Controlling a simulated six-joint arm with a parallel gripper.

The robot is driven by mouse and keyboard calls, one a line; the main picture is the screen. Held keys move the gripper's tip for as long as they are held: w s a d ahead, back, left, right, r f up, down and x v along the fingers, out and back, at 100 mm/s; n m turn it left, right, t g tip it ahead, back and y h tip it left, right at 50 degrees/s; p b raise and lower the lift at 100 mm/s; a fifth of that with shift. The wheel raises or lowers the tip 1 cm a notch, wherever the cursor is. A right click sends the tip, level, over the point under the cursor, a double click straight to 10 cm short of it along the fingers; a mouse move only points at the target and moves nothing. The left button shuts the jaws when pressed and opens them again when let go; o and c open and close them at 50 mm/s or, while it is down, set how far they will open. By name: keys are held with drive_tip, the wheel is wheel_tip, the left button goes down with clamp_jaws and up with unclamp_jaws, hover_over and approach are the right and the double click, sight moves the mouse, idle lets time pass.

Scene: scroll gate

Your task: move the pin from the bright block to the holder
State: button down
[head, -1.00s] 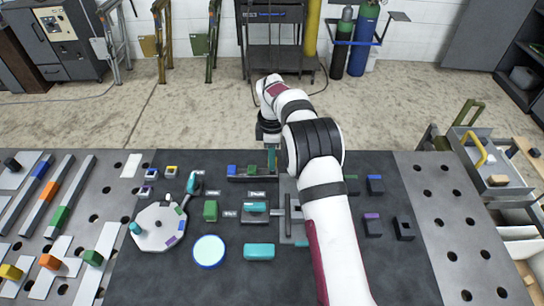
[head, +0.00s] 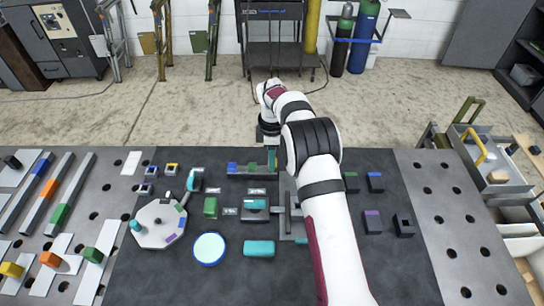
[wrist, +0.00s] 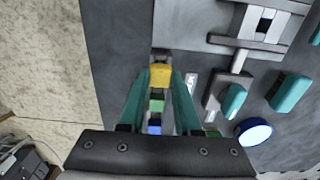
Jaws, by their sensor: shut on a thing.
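My gripper (wrist: 161,78) has teal fingers that point down over the far edge of the dark mat. It is shut on a yellow piece (wrist: 160,75) between the fingertips. I cannot tell whether this piece is the pin itself or the block under it. In line with it are a green block (wrist: 157,104) and a blue block (wrist: 154,128). In the head view the green block (head: 252,169) and the blue block (head: 232,168) sit on a dark rail left of my gripper (head: 272,160). I cannot make out which thing is the holder.
A grey slotted gate piece (head: 287,220) stands close to my arm. Small dark blocks, such as a purple-topped one (head: 372,221), stand right of my arm.

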drive_tip(key=shift+f, duration=1)
drive_tip(key=shift+c, duration=0.2)
unclamp_jaws()
idle(0.3)
drive_tip(key=shift+r, duration=0.1)
drive_tip(key=shift+r, duration=3.45)
